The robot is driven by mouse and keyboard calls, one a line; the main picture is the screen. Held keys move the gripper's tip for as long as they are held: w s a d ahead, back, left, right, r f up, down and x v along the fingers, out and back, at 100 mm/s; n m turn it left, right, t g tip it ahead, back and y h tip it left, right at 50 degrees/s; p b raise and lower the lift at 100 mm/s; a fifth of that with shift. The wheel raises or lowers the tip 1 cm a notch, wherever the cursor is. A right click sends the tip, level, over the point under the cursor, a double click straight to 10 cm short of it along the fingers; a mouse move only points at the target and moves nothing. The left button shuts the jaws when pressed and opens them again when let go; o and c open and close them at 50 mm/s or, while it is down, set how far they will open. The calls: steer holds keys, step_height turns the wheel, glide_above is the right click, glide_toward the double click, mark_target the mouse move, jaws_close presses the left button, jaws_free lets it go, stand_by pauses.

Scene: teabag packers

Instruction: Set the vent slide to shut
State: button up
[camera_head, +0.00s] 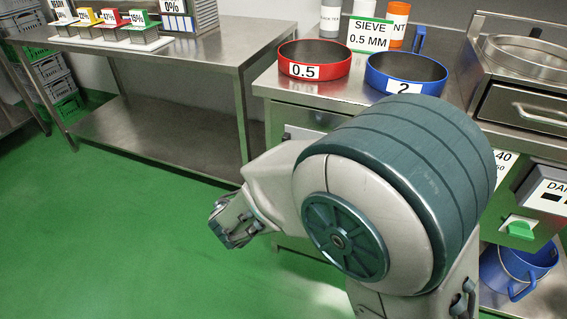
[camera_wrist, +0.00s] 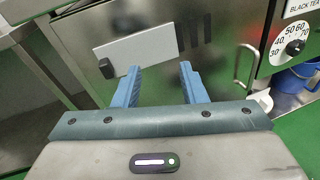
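The vent slide (camera_wrist: 140,48) is a pale flat plate on a steel cabinet front in the wrist view. It has a small black knob (camera_wrist: 106,68) at its lower left. Several dark vent slots (camera_wrist: 194,37) show uncovered just right of the plate. My gripper (camera_wrist: 160,82) is open and empty, its two blue fingers pointing at the panel below the plate. The knob lies left of the left finger, apparently not touched. In the head view my gripper (camera_head: 232,228) hangs left of the cabinet, and my arm hides most of the cabinet front.
A red sieve (camera_head: 314,72) and a blue sieve (camera_head: 405,88) stand on the cabinet top. A dial (camera_wrist: 293,47) and a vertical handle (camera_wrist: 247,65) are right of the slots. A blue bucket (camera_head: 517,268) stands at lower right. The green floor (camera_head: 130,230) at left is clear.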

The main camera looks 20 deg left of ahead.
steer(key=s+a+f+n+t+y+b, duration=0.2)
steer(key=a+f+n+y, duration=0.15)
steer(key=a, duration=0.35)
steer(key=w+b, duration=0.3)
steer(key=w, duration=1)
steer(key=shift+w+d+r+n, duration=0.2)
steer(key=shift+w+n, duration=0.1)
steer(key=shift+n, duration=0.15)
steer(key=shift+y, duration=0.25)
